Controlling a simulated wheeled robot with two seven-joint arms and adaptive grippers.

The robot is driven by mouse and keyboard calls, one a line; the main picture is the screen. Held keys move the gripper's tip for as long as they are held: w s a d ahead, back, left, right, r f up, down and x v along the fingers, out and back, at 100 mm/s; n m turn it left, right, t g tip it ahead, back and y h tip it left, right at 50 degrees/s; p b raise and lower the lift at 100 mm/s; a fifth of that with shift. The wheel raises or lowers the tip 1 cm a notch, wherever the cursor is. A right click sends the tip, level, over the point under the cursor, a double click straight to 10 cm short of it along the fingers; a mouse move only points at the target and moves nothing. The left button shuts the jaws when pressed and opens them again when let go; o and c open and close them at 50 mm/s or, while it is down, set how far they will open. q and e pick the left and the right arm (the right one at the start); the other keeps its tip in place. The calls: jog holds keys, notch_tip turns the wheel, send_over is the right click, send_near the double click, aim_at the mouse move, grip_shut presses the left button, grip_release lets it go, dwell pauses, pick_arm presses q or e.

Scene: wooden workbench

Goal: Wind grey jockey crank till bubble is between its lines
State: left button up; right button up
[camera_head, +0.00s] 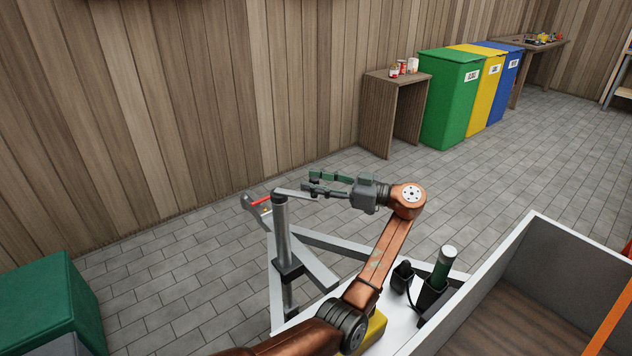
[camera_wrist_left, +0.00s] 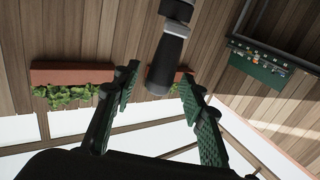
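The grey jockey crank (camera_head: 294,193) sits on top of the upright grey jockey post (camera_head: 282,235) at the front of the trailer frame. My left gripper (camera_head: 311,181) is at the crank's right end, with its green fingers spread apart. In the left wrist view the crank's dark handle (camera_wrist_left: 165,65) points in between the two open fingers. I see space on both sides of it, so it is not gripped. I cannot make out the bubble or its lines in either view. My right gripper is not in view.
A grey coupling with a red lever (camera_head: 261,201) is left of the post. The trailer box (camera_head: 535,225) is at right, with a dark green cylinder (camera_head: 443,268) beside it. A green box (camera_head: 45,300) stands lower left. Paved floor around the post is clear.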

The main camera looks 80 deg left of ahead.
pick_arm(q)
jog(key=v, duration=1.2)
jog(key=shift+c, duration=0.4)
dwell(0.9)
